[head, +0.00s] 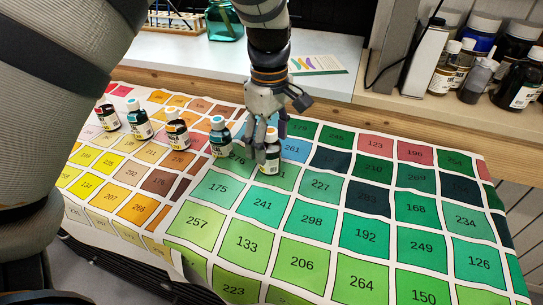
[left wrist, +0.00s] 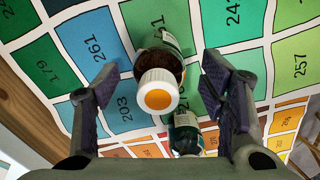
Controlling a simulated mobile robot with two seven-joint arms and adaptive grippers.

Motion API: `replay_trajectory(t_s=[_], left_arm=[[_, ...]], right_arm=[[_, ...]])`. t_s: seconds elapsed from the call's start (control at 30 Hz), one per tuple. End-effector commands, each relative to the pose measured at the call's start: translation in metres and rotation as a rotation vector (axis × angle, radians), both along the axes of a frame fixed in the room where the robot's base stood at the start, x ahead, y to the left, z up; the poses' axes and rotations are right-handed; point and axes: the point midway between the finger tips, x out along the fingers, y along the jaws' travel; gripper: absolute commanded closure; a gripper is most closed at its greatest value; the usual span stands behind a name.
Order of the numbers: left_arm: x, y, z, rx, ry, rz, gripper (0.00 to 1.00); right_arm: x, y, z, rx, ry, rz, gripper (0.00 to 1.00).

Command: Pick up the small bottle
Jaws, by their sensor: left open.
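A small dark bottle with a white cap and pale label (head: 269,155) stands on the colour chart cloth (head: 241,204). In the left wrist view, the bottle (left wrist: 158,90) has an orange dot on its cap and shows between the spread fingers, apart from both. My left gripper (head: 261,142) is open and comes down from above, beside and partly behind the bottle in the head view. A blue-capped bottle (head: 220,137) stands just left of it and also shows in the left wrist view (left wrist: 185,134). My right gripper is out of view.
Larger bottles (head: 522,78) crowd the back right. A card (head: 317,64) lies on the pale board behind. The cloth's right side is clear.

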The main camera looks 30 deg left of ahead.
Motion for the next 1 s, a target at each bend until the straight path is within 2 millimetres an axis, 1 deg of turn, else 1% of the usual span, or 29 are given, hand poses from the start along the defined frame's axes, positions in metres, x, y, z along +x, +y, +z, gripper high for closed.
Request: replay_trajectory(t_s=[0.03,0.1,0.33,0.37,0.4,0.47,0.5,0.57,0.6,0.87,1.0], left_arm=[[0.0,0.0,-0.011,-0.001,0.004,0.001,0.35],[0.0,0.0,-0.019,-0.001,0.001,0.001,0.35],[0.0,0.0,-0.02,0.0,-0.003,0.001,0.35],[0.0,0.0,-0.02,0.0,-0.003,0.001,0.4],[0.0,0.0,-0.02,0.0,-0.003,0.001,0.49],[0.0,0.0,-0.02,0.0,-0.003,0.001,0.62],[0.0,0.0,-0.02,0.0,-0.003,0.001,0.71],[0.0,0.0,-0.02,0.0,-0.003,0.001,0.85],[0.0,0.0,-0.02,0.0,-0.002,0.0,0.9],[0.0,0.0,-0.019,0.0,-0.003,0.0,0.9],[-0.004,0.002,-0.01,0.0,-0.007,0.0,0.9]], right_arm=[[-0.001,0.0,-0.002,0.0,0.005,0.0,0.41],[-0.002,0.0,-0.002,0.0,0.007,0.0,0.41],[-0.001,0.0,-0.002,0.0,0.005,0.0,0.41],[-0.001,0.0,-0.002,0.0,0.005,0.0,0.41],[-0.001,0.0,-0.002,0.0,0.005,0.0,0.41],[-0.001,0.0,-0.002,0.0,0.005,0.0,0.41],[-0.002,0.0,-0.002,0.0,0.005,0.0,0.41],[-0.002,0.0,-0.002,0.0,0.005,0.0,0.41],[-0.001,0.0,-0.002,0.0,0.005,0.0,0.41],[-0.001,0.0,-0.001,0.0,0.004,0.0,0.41],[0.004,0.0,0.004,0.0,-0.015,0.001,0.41]])
